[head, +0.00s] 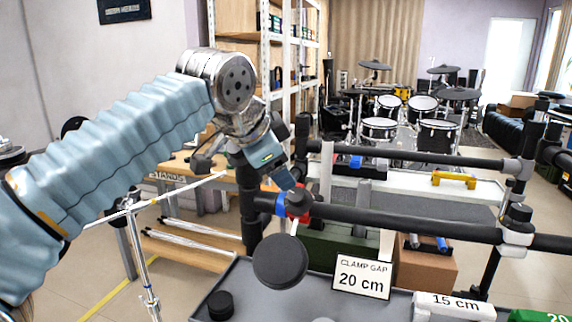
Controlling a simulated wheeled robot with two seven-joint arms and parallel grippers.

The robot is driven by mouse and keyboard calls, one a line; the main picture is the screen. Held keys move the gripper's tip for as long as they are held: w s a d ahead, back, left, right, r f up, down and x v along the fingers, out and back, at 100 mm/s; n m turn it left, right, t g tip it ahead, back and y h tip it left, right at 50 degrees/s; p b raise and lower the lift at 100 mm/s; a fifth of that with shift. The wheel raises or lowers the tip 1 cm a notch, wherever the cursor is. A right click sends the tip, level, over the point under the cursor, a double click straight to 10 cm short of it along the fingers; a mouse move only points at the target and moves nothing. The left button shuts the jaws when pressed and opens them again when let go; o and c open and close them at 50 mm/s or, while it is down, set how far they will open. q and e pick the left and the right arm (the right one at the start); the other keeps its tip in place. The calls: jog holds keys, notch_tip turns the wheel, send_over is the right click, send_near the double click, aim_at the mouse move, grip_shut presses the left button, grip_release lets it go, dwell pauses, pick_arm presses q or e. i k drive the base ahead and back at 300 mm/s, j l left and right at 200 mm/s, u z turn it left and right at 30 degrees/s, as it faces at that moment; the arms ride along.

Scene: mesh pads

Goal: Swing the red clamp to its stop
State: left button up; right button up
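The red clamp (297,207) sits on the front black bar (400,222) of the rack, near its left end. A blue band (267,202) is on the bar just left of it. A round dark pad (280,262) hangs below the red clamp on a short pale rod. My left gripper (288,180) points down just above the red clamp and partly covers the clamp's top. Whether it touches the clamp and how far its fingers are apart cannot be made out. My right gripper is out of view.
A card reading "CLAMP GAP 20 cm" (361,278) stands on the grey tray (245,285). A white "15 cm" block (454,305) and a green block (540,316) lie at lower right. A yellow handle-shaped piece (454,180) is on the white rail behind. A chrome stand (145,275) is at left.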

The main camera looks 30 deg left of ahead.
aim_at(280, 262)
jog(key=k+l, duration=0.15)
jog(key=k, duration=0.85)
